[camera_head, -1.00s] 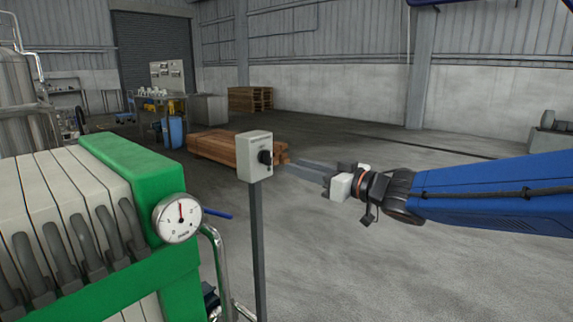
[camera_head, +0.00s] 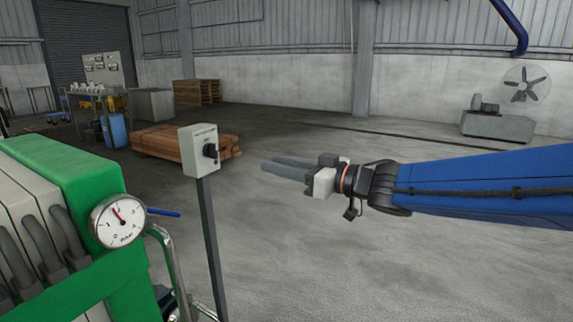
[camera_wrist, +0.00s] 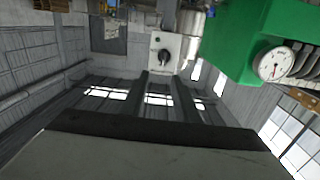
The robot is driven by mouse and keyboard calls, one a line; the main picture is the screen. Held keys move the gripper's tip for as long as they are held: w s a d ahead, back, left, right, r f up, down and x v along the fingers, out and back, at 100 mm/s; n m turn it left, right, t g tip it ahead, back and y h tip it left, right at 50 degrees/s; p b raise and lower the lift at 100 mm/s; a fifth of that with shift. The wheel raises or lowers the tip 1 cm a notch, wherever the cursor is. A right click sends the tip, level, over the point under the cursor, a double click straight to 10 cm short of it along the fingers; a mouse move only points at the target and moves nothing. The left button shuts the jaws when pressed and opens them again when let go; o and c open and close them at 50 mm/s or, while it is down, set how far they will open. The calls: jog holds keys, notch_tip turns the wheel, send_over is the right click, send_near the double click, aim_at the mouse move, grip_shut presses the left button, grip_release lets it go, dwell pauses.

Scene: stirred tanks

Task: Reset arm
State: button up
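My gripper (camera_head: 267,165) is at the end of my blue arm, right of the grey switch box (camera_head: 200,150) and apart from it. The box stands on a post and has a black rotary knob (camera_head: 210,151). In the wrist view, my gripper (camera_wrist: 162,76) shows two dark fingers spread apart with nothing between them. The switch box (camera_wrist: 178,38) and its knob (camera_wrist: 164,57) lie beyond the fingertips there. My arm stretches in from the right edge of the head view.
A green plate press (camera_head: 60,170) with a round dial gauge (camera_head: 118,221) and bent pipes stands at left. A wooden stack (camera_head: 160,145), a blue bin (camera_head: 115,130) and a work table (camera_head: 90,92) are behind. A fan (camera_head: 525,84) is at far right. Open floor lies below my arm.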

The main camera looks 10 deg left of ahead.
jog(key=w+d+f+m+t+h, duration=0.1)
jog(key=w+d+m+t+h, duration=0.15)
jog(key=d, duration=0.45)
jog(key=w+d+m+t+h, duration=0.2)
jog(key=d+m+t+h, duration=0.15)
jog(key=d, duration=0.45)
jog(key=s+d+f+m+h, duration=0.1)
jog(key=d+f+m+h, duration=0.2)
jog(key=d, duration=0.4)
jog(key=s+d+f+m+h, duration=0.1)
jog(key=d+f+h, duration=0.1)
jog(key=d+h, duration=0.3)
jog(key=s+d+f+m+g+h, duration=0.3)
jog(key=s+d+f+g, duration=0.1)
jog(key=s+d+f, duration=0.75)
jog(key=s+f+g, duration=0.2)
jog(key=s+f, duration=0.1)
jog(key=s, duration=0.4)
jog(key=s+f+g, duration=0.2)
jog(key=s+f, duration=0.1)
jog(key=s, duration=0.4)
jog(key=shift+s+g+y, duration=0.3)
jog(key=shift+s, duration=0.05)
jog(key=shift+d, duration=0.1)
